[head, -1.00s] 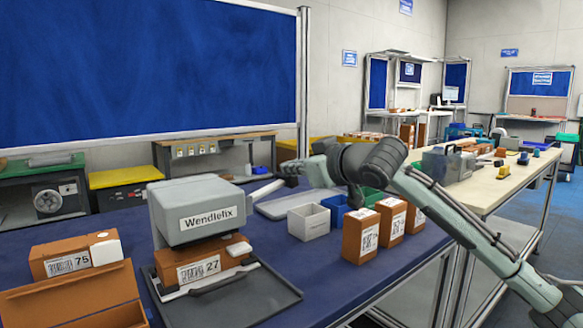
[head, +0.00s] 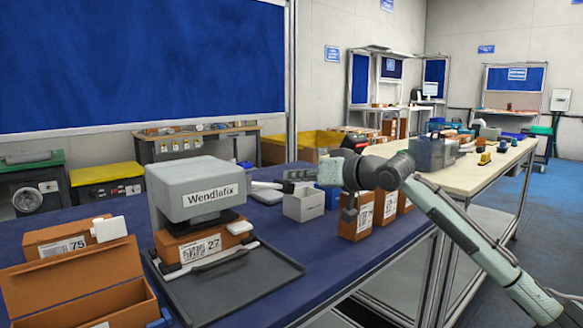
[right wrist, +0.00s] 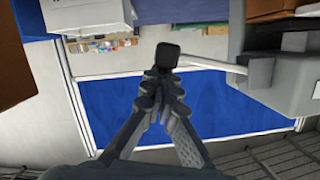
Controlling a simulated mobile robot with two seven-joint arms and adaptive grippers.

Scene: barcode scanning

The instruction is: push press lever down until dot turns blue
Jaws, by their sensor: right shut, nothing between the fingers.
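The grey press (head: 193,185), labelled "Wendlefix", stands on a dark base plate on the blue table. A brown box marked 27 (head: 180,249) sits under its head. The press lever (head: 266,185) sticks out to the right of the press, and its pale bar (right wrist: 212,65) ends in a dark knob (right wrist: 168,54) in the right wrist view. My right gripper (head: 288,180) is at the lever's end. Its fingers (right wrist: 164,75) are shut and empty, right at the knob; contact is hard to tell. I cannot make out the dot. My left gripper is out of view.
An open brown box (head: 85,290) and a box marked 75 (head: 60,240) stand left of the press. A grey bin (head: 304,203) and several brown boxes (head: 355,218) stand to the right, under my right arm. The table front right of the press is clear.

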